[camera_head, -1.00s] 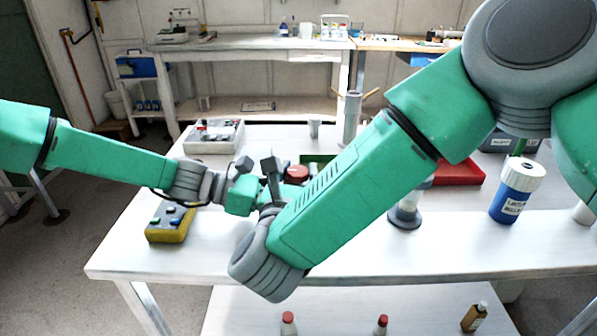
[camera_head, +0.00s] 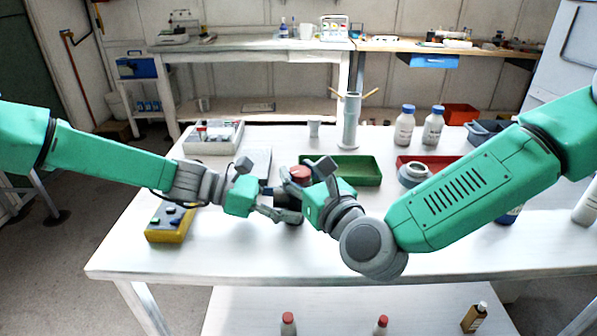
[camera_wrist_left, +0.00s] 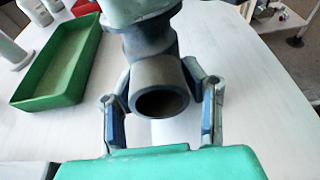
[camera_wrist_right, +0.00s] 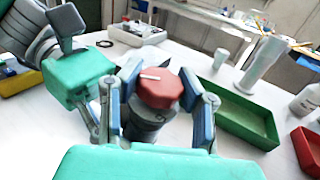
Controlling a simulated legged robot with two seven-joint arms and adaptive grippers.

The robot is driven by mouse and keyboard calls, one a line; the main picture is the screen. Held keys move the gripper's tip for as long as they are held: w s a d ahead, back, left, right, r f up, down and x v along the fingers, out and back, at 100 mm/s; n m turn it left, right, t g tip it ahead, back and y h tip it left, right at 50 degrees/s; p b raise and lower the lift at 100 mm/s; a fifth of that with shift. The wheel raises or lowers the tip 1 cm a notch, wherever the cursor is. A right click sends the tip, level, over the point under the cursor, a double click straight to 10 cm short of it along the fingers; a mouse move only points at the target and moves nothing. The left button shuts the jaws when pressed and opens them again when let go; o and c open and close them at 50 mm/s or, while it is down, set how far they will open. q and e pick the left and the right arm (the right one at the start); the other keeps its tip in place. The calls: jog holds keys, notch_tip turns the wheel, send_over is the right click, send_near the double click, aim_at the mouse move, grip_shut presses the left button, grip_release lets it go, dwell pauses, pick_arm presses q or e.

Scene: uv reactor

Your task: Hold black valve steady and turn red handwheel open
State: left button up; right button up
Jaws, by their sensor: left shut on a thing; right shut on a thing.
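The black valve (camera_head: 292,216) stands on the white table, mostly hidden between my grippers in the head view. Its dark round pipe mouth (camera_wrist_left: 160,102) faces the left wrist camera. My left gripper (camera_head: 277,201) is low at the valve, its fingers (camera_wrist_left: 161,100) shut on either side of the body. The red handwheel (camera_head: 300,173) is on top of the valve. In the right wrist view the handwheel (camera_wrist_right: 158,88) is a red knob with a white mark, pointing roughly sideways. My right gripper (camera_wrist_right: 163,92) is shut around it, one finger on each side.
A green tray (camera_head: 355,171) lies just right of the valve, and a red tray (camera_head: 440,163) is farther right. A yellow control box (camera_head: 170,224) is at the left front. White bottles (camera_head: 404,126) and a grey cylinder (camera_head: 350,120) stand behind. The front strip of table is clear.

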jog(key=n+g+y, duration=0.2)
jog(key=y, duration=0.1)
jog(key=n+g+y, duration=0.1)
jog(key=n+g, duration=0.1)
jog(key=shift+d+f+y, duration=0.1)
jog(key=shift+f+y, duration=0.15)
jog(key=shift+y, duration=0.15)
jog(key=shift+s+r+n+g+y, duration=0.1)
jog(key=shift+r+n+g+y, duration=0.05)
jog(key=shift+n+g+y, duration=0.95)
jog(key=shift+g, duration=0.3)
jog(key=shift+w, duration=0.2)
jog(key=o, duration=1.2)
jog(key=shift+o, duration=0.2)
jog(key=v, duration=1.2)
jog(key=shift+d, duration=0.1)
